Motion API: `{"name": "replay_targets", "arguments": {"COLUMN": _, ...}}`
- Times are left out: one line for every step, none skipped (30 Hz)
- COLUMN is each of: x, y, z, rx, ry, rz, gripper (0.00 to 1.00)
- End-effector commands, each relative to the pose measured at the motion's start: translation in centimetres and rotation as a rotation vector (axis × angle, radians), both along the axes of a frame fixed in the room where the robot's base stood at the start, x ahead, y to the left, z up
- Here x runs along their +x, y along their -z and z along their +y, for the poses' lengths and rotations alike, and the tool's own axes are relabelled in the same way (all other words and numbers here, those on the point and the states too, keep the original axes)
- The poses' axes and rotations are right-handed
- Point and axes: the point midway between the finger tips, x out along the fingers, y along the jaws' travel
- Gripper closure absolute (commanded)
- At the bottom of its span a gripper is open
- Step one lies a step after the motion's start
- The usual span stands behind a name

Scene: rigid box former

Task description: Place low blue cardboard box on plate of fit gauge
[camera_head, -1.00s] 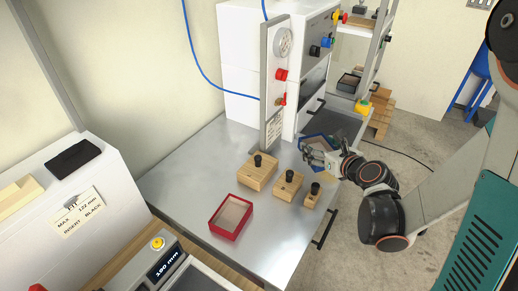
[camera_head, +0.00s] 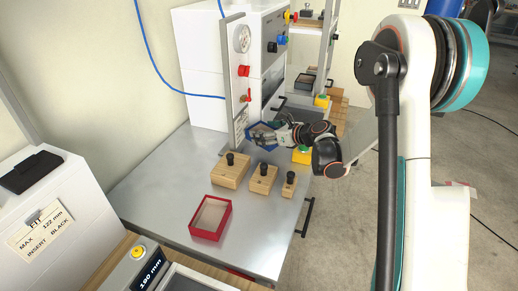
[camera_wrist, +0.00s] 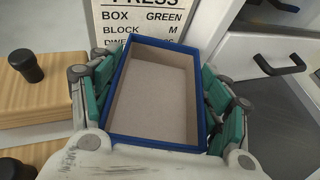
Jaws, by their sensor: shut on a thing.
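The low blue cardboard box (camera_head: 261,142) is an open tray with a beige inside. My gripper (camera_head: 278,134) is shut on it and holds it beside the upright grey panel of the white press. In the wrist view the box (camera_wrist: 113,85) lies between the green finger pads of my gripper (camera_wrist: 160,100), with its open side facing the camera and its inside empty. A device with a yellow button and a "190 mm" display (camera_head: 150,273) stands at the lower left; its dark plate (camera_head: 185,280) is cut by the bottom edge. I cannot tell for certain that this is the fit gauge.
Several wooden blocks with black knobs, such as the large one (camera_head: 230,176), stand on the grey metal table (camera_head: 160,185). A red box (camera_head: 210,232) lies in front of them. The press (camera_head: 205,70) stands behind. A "MAX 122 mm" sign (camera_head: 40,232) is at left.

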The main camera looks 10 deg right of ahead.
Motion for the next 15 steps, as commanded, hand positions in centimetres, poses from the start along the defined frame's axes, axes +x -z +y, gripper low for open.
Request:
{"name": "replay_targets", "arguments": {"x": 0.1, "y": 1.4, "z": 0.0, "rx": 0.0, "ry": 0.0, "rz": 0.0, "gripper": 0.53}}
{"name": "replay_targets", "arguments": {"x": 0.0, "y": 1.9, "z": 0.0, "rx": 0.0, "ry": 0.0, "rz": 0.0, "gripper": 0.53}}
{"name": "replay_targets", "arguments": {"x": 0.0, "y": 2.6, "z": 0.0, "rx": 0.0, "ry": 0.0, "rz": 0.0, "gripper": 0.53}}
{"name": "replay_targets", "arguments": {"x": 0.0, "y": 2.9, "z": 0.0, "rx": 0.001, "ry": 0.0, "rz": 0.001, "gripper": 0.53}}
{"name": "replay_targets", "arguments": {"x": 0.0, "y": 3.2, "z": 0.0, "rx": 0.001, "ry": 0.0, "rz": 0.001, "gripper": 0.53}}
{"name": "replay_targets", "arguments": {"x": 0.0, "y": 3.5, "z": 0.0, "rx": 0.001, "ry": 0.0, "rz": 0.001, "gripper": 0.53}}
{"name": "replay_targets", "arguments": {"x": 0.0, "y": 3.7, "z": 0.0, "rx": 0.0, "ry": 0.001, "rz": 0.0, "gripper": 0.53}}
{"name": "replay_targets", "arguments": {"x": 0.0, "y": 3.9, "z": 0.0, "rx": 0.0, "ry": 0.001, "rz": 0.0, "gripper": 0.53}}
{"name": "replay_targets", "arguments": {"x": 0.0, "y": 4.3, "z": 0.0, "rx": 0.001, "ry": 0.0, "rz": 0.001, "gripper": 0.53}}
{"name": "replay_targets", "arguments": {"x": 0.0, "y": 4.6, "z": 0.0, "rx": 0.0, "ry": 0.001, "rz": 0.0, "gripper": 0.53}}
{"name": "replay_targets", "arguments": {"x": 0.0, "y": 5.1, "z": 0.0, "rx": 0.0, "ry": 0.001, "rz": 0.0, "gripper": 0.53}}
{"name": "replay_targets", "arguments": {"x": 0.0, "y": 5.7, "z": 0.0, "rx": 0.0, "ry": 0.001, "rz": 0.0, "gripper": 0.53}}
{"name": "replay_targets", "arguments": {"x": 0.0, "y": 6.2, "z": 0.0, "rx": 0.0, "ry": 0.001, "rz": 0.0, "gripper": 0.53}}
{"name": "replay_targets", "arguments": {"x": 0.0, "y": 6.6, "z": 0.0, "rx": 0.0, "ry": 0.001, "rz": 0.0, "gripper": 0.53}}
{"name": "replay_targets", "arguments": {"x": 0.0, "y": 6.9, "z": 0.0, "rx": 0.0, "ry": 0.001, "rz": 0.0, "gripper": 0.53}}
